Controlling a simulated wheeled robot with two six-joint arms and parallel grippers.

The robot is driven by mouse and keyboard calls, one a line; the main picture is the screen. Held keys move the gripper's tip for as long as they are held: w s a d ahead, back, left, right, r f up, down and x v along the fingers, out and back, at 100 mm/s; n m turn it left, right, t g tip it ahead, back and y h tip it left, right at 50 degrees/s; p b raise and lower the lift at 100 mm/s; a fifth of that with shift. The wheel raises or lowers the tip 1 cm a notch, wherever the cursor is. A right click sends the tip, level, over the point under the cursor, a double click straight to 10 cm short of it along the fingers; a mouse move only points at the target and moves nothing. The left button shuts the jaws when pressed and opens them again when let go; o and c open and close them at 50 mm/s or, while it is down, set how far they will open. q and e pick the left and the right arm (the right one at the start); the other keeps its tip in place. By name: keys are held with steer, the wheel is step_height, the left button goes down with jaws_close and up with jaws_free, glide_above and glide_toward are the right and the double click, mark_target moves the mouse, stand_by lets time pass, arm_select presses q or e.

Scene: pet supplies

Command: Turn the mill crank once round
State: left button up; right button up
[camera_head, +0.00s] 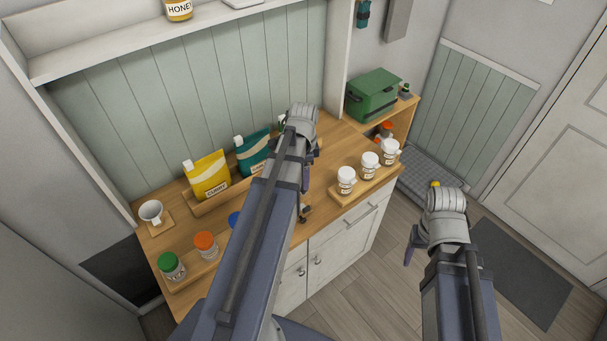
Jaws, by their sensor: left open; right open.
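The mill and its crank do not show clearly; my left arm covers the middle of the counter. A small dark brown part (305,212) shows just right of that arm, near the counter's front edge; I cannot tell whether it belongs to the mill. My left gripper (306,178) is over the middle of the counter, mostly hidden behind its own arm, and open. I cannot tell whether it touches anything. My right gripper (411,245) points down over the floor to the right of the cabinet, partly hidden by its wrist. It is open and apart from the counter.
The wooden counter (327,190) holds a white mug (151,212), yellow pouch (208,177), teal pouch (252,153), a green-lidded jar (171,266) and an orange-lidded jar (206,246). White-lidded jars (346,181) stand at right. A green box (373,95) is behind them.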

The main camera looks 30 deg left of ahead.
arm_select(q)
step_height(320, 180, up, 4)
steer(key=p, duration=0.2)
steer(key=shift+f+p, duration=0.1)
steer(key=shift+p, duration=0.25)
arm_select(e)
step_height(320, 180, up, 4)
steer(key=shift+f, duration=0.1)
arm_select(q)
steer(key=shift+d+f+b, duration=0.3)
steer(key=shift+f+b, duration=0.05)
steer(key=s+d+f+n+b, duration=0.3)
steer(key=s+d+f+b, duration=0.2)
steer(key=d+f+b, duration=0.4)
steer(key=s+d+f+n+y+b, duration=0.1)
steer(key=s+d+f+b, duration=0.3)
steer(key=d+f+b, duration=0.5)
steer(key=d+n, duration=0.1)
steer(key=d, duration=0.7)
steer(key=shift+s+f+n+b, duration=0.3)
steer(key=shift+s+n+b, duration=0.05)
steer(key=shift+n, duration=0.05)
arm_select(e)
step_height(320, 180, down, 19)
steer(key=shift+f, duration=0.2)
